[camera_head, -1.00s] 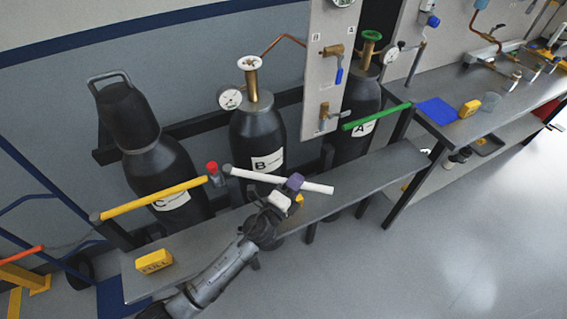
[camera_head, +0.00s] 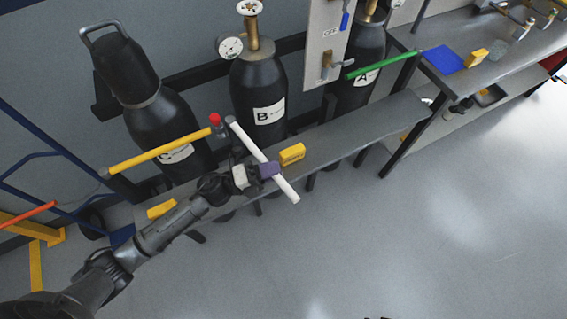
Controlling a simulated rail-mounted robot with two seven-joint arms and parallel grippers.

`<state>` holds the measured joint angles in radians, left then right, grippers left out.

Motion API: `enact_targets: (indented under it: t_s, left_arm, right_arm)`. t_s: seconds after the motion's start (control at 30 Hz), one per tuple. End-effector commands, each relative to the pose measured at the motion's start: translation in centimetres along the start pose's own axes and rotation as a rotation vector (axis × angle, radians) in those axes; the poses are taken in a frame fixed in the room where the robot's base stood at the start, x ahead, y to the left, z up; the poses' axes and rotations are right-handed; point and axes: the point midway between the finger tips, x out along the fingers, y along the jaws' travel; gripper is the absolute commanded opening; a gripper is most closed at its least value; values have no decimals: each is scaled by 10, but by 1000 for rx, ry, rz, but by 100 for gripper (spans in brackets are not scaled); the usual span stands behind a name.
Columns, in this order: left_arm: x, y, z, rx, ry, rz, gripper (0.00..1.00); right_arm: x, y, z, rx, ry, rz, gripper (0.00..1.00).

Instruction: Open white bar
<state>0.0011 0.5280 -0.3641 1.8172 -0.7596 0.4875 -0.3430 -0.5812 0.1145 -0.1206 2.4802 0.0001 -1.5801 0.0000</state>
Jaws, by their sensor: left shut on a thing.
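The white bar (camera_head: 246,141) runs in front of cylinder B (camera_head: 259,92). Its upper left end is by a red-topped post (camera_head: 215,120), and its lower right end sticks out past the front edge of the grey bench. My left gripper (camera_head: 268,171) is shut on the white bar toward its lower right part. The jaws hide a short stretch of the bar. My right gripper is not seen.
A yellow bar (camera_head: 158,153) crosses cylinder C (camera_head: 165,125) and a green bar (camera_head: 385,63) crosses cylinder A. Yellow blocks (camera_head: 292,154) lie on the grey bench (camera_head: 330,143). The floor at right (camera_head: 430,220) is clear.

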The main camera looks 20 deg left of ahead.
Motion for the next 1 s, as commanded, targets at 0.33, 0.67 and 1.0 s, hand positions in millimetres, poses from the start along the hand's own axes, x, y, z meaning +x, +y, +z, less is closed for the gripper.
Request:
enact_targets:
  t_s: [0.33, 0.67, 1.0]
  left_arm:
    - [-11, -2, -1, -3, 21, -1, 0]
    - [-10, -2, 0, -2, 20, -1, 30]
    - [-10, -2, 0, -3, 19, -1, 48]
  right_arm:
    - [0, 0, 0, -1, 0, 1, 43]
    - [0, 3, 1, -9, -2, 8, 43]
    - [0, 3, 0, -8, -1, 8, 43]
